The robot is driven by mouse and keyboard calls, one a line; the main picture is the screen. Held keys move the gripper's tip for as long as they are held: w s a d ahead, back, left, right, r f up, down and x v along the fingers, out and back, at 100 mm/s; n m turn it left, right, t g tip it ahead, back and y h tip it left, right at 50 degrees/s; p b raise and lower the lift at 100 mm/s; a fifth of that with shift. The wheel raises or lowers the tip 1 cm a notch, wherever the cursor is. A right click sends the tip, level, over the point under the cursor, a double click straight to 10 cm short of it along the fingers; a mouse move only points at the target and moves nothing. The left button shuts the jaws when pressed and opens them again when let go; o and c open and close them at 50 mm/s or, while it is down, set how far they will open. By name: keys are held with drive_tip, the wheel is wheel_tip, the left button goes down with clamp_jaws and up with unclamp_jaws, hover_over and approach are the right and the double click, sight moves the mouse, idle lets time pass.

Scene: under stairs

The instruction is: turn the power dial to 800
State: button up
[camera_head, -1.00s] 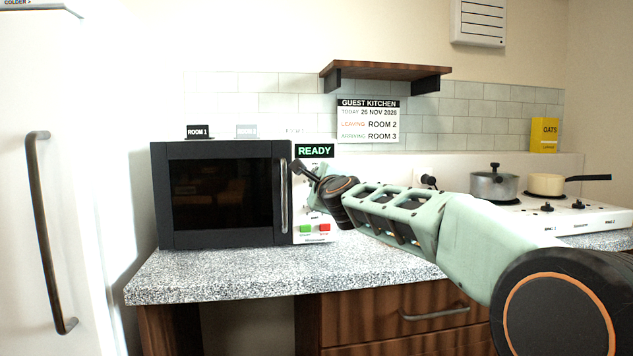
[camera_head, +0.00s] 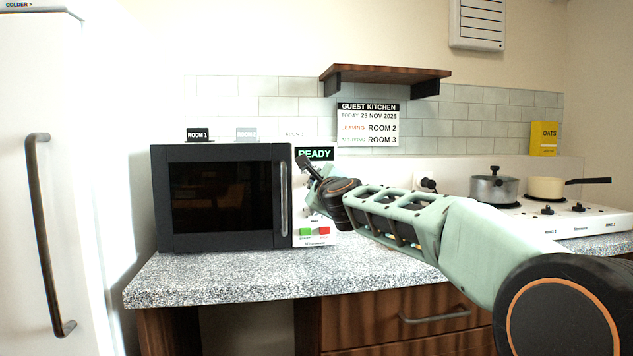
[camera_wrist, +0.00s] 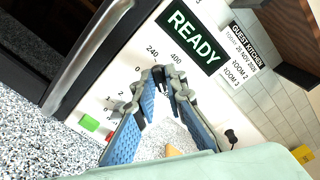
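The black microwave (camera_head: 222,197) stands on the counter with a white control panel (camera_head: 325,231) at its right. Its display reads READY (camera_wrist: 194,36). White panel shows between the pads; contact with the dial cannot be told. In the head view my gripper (camera_head: 303,168) is in front of the panel, just below the display.
The microwave's door handle (camera_head: 284,198) stands out left of the panel. A green button (camera_wrist: 89,123) and a red button (camera_head: 324,231) sit low on the panel. A shelf (camera_head: 385,72) hangs above. Pots stand on the hob at right. The front counter (camera_head: 250,274) is clear.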

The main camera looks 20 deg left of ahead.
drive_tip(key=shift+o, duration=1.3)
drive_tip(key=v, duration=1.2)
drive_tip(key=shift+f, duration=0.1)
